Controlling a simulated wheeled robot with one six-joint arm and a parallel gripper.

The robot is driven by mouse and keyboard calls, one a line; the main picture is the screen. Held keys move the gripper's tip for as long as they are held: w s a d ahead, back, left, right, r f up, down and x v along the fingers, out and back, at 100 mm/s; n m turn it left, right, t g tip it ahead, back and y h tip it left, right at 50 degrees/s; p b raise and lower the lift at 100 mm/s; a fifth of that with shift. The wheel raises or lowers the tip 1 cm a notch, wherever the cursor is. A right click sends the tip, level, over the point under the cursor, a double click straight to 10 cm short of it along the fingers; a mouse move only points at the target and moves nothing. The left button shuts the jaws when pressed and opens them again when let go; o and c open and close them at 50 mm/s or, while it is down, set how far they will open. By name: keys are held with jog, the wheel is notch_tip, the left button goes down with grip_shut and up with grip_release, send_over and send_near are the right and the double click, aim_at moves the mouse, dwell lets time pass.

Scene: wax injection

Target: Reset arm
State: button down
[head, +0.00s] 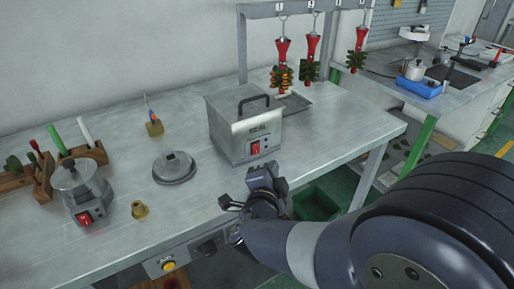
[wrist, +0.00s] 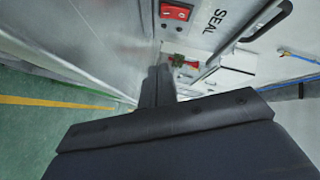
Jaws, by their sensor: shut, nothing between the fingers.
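My arm comes in from the right in the head view. My gripper (head: 262,178) is near the front edge of the metal workbench (head: 200,215), in front of the steel box marked SEAL (head: 228,135). In the wrist view the fingers of my gripper (wrist: 158,72) are together with nothing between them. The box's red switch (wrist: 176,12) and its dark handle (wrist: 265,20) show sideways beyond them. I cannot tell from the head view whether my gripper touches the bench.
A round metal base (head: 174,170), a small pot with a red switch (head: 84,190), a brass piece (head: 139,210) and wooden tool holders (head: 40,178) stand to the left. Red clamps with wax trees (head: 283,55) hang behind. A green bin (head: 318,203) is below the bench.

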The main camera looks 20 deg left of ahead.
dwell(0.3)
jog(key=shift+w+a+r+p, duration=0.2)
jog(key=shift+w+a+p, duration=0.25)
jog(key=shift+w+a, duration=0.15)
jog(key=shift+s+d+p, duration=0.15)
jog(key=shift+s+p, duration=0.05)
jog(key=shift+p, duration=0.3)
jog(key=shift+s+d+f+b, duration=0.25)
jog(key=shift+s+d+b, duration=0.2)
jog(key=shift+s+d, duration=0.5)
jog(key=shift+s+d+f+b, duration=0.2)
jog(key=shift+s+d+b, duration=0.25)
jog(key=shift+s+d, duration=0.45)
jog(key=shift+w, duration=0.25)
